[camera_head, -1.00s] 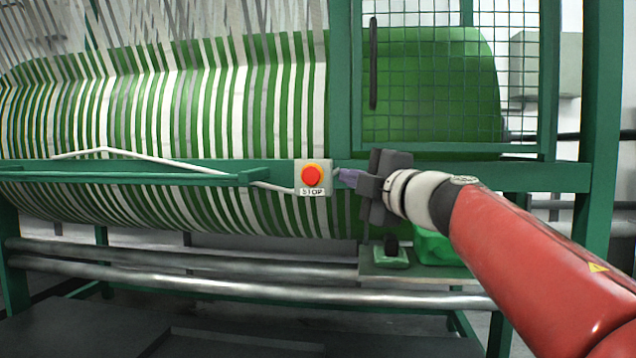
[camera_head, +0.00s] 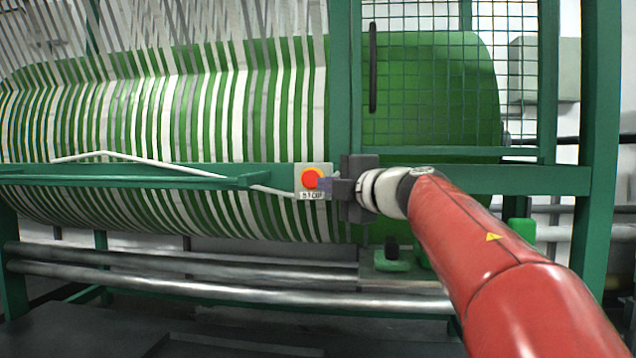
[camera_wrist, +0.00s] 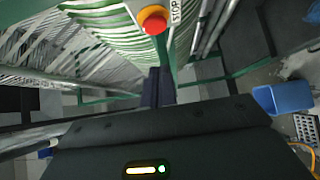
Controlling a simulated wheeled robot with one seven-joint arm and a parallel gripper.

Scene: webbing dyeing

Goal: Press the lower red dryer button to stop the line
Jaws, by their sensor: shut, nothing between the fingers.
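The red round stop button (camera_head: 311,177) sits on a pale plate marked STOP (camera_head: 302,194), fixed to the green cross rail of the dryer. It also shows in the wrist view (camera_wrist: 154,22) with its yellow ring, ahead of the fingers. My gripper (camera_head: 325,186) is shut and empty. In the head view its fingertips overlap the lower right of the button. In the wrist view the shut fingers (camera_wrist: 158,76) point toward the button, and a gap shows between them in the picture. I cannot tell whether they touch.
A large drum (camera_head: 150,115) wound with green and white webbing stands behind the rail. A mesh guard (camera_head: 440,85) with a green frame is at the right. Metal rollers (camera_head: 200,285) run below. A blue bin (camera_wrist: 283,98) is on the floor.

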